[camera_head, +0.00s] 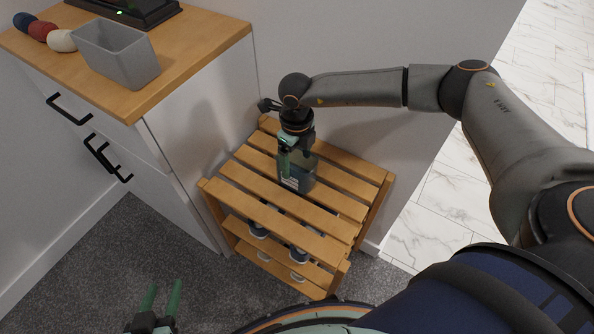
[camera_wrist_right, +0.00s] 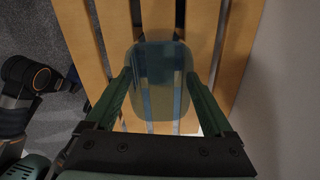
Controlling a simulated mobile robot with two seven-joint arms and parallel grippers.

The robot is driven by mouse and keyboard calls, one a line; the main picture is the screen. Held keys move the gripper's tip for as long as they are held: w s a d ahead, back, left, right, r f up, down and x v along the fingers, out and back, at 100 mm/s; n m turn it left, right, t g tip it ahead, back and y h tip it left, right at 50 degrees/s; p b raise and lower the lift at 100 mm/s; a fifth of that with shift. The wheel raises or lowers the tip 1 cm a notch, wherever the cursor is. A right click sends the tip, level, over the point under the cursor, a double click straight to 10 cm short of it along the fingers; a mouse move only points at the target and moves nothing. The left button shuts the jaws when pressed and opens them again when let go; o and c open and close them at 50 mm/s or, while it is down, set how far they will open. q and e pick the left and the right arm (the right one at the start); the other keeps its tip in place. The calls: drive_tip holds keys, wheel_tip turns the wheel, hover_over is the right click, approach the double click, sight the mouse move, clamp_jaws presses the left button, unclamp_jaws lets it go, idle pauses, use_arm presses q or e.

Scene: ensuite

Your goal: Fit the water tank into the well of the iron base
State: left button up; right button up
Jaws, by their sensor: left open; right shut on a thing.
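The water tank (camera_head: 297,172) is a see-through, dark bluish container at the top slats of the wooden rack. My right gripper (camera_head: 293,155) is shut on it from above; in the right wrist view the tank (camera_wrist_right: 158,85) sits between the two green fingers (camera_wrist_right: 158,76). I cannot tell whether its underside touches the slats. A dark device with a small green light, probably the iron base (camera_head: 135,10), stands on the cabinet top, cut off by the upper edge; its well cannot be made out. My left gripper (camera_head: 163,286) is open and empty, low over the carpet.
The slatted wooden rack (camera_head: 325,222) holds several small items on its lower shelf. A grey bin (camera_head: 115,55) and red, white and dark blue rolled items (camera_head: 42,31) stand on the wooden cabinet top (camera_head: 190,50). A wall is close behind the rack.

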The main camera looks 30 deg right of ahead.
clamp_jaws()
drive_tip(key=shift+r, duration=0.1)
idle(0.3)
